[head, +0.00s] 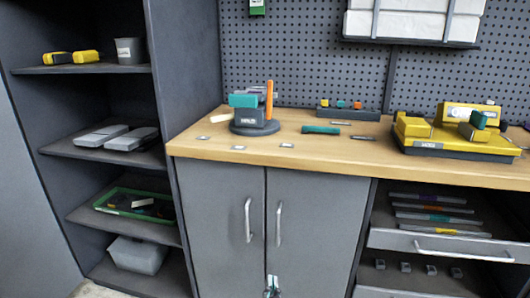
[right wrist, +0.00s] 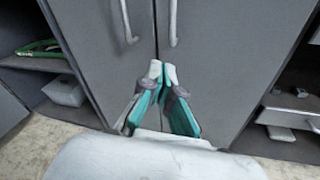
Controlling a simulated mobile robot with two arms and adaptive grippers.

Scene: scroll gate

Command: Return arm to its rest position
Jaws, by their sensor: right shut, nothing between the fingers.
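My right gripper (head: 271,288) shows at the bottom edge of the head view, low in front of the grey cabinet doors (head: 222,215). In the right wrist view its teal and grey fingers (right wrist: 161,75) are together at the tips with nothing between them. The gripper points at the lower part of the doors, near the seam; I cannot tell the exact gap to the doors. Most of my right arm is out of the head view. My left gripper is in neither view.
A wooden worktop (head: 370,150) carries a round-based device (head: 256,122), a teal tool (head: 321,130) and a yellow machine (head: 455,140). Open shelves (head: 100,149) stand at the left. Drawers (head: 440,245) at the right stand partly open. Two bar handles (head: 248,220) stick out from the doors.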

